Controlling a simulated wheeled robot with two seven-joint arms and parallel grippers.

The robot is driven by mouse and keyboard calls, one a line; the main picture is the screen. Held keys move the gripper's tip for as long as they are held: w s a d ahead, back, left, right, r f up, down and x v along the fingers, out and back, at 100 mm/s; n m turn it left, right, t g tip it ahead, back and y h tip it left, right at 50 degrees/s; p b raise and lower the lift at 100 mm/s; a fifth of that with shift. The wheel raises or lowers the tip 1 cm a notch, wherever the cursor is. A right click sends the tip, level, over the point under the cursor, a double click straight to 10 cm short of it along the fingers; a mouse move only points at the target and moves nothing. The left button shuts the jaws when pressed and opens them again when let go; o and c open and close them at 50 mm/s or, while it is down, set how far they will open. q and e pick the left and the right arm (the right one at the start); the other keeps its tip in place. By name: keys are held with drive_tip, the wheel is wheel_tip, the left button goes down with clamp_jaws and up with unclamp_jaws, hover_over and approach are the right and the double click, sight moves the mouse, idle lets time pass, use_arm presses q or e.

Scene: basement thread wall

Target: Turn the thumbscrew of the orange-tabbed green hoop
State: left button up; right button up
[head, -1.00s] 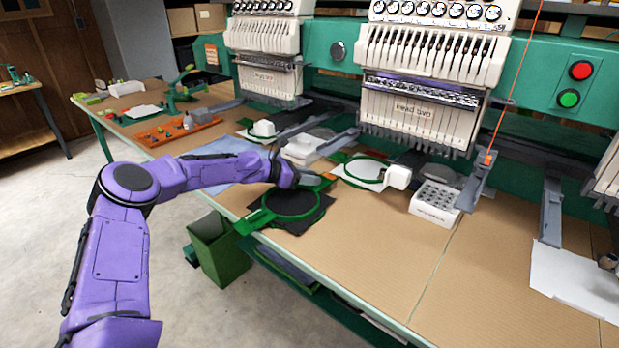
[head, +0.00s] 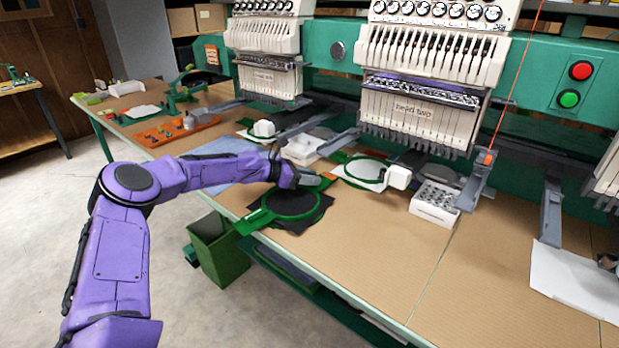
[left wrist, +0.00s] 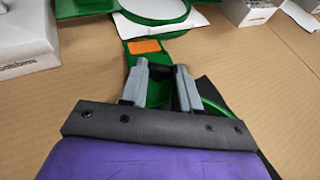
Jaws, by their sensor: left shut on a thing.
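The orange-tabbed green hoop (head: 265,217) lies on black fabric near the table's front edge. Its orange patch (left wrist: 146,46) shows on a green strip just beyond my fingertips in the left wrist view. Part of the green ring (left wrist: 213,107) shows to the right of the fingers there. My left gripper (head: 318,181) is low over the hoop's far end. In the left wrist view my left gripper (left wrist: 161,70) has its two grey fingers around the thumbscrew, which they and the view angle mostly hide. My right gripper is not in view.
A second green hoop with white fabric (head: 362,170) lies just behind. A white box with holes (head: 434,203) stands to the right. Embroidery heads (head: 415,115) hang over the back. A green bin (head: 219,250) stands below the front edge.

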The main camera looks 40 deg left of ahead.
use_arm(q)
drive_tip(key=o, duration=1.1)
drive_tip(key=shift+c, duration=0.2)
drive_tip(key=p+v, duration=0.2)
drive_tip(key=v, duration=0.8)
drive_tip(key=shift+w+r+p, duration=0.15)
drive_tip(key=shift+p, duration=0.2)
drive_tip(key=shift+s+a, duration=0.15)
drive_tip(key=shift+s, duration=0.15)
